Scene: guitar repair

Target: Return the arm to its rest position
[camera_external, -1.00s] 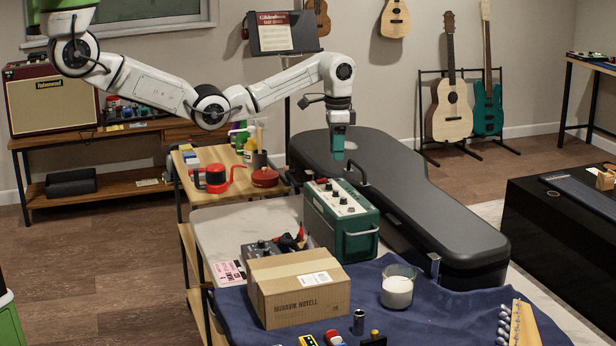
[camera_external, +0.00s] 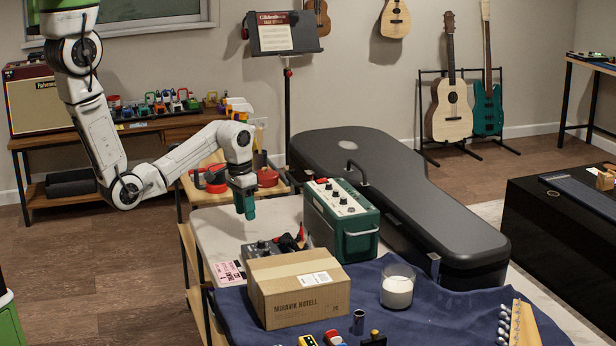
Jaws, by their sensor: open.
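My gripper (camera_external: 246,207) is at the end of my white arm. It points down above the left part of the white work table, left of the green amplifier box (camera_external: 358,235). Its green fingers are small in this view; they are open and nothing shows between them. The arm folds down from the upper left, with its elbow low at the left of the table and the forearm rising to the wrist. The gripper is behind the grey pedal (camera_external: 259,250) and the cardboard box (camera_external: 292,297), apart from both as far as I can tell.
A black guitar case (camera_external: 420,195) lies behind the green amplifier. A glass with white contents (camera_external: 397,289) stands on the blue cloth (camera_external: 437,310). A side shelf with red items (camera_external: 268,177) stands close behind the wrist. A music stand (camera_external: 285,40) rises behind. Bare table (camera_external: 215,225) shows left of the gripper.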

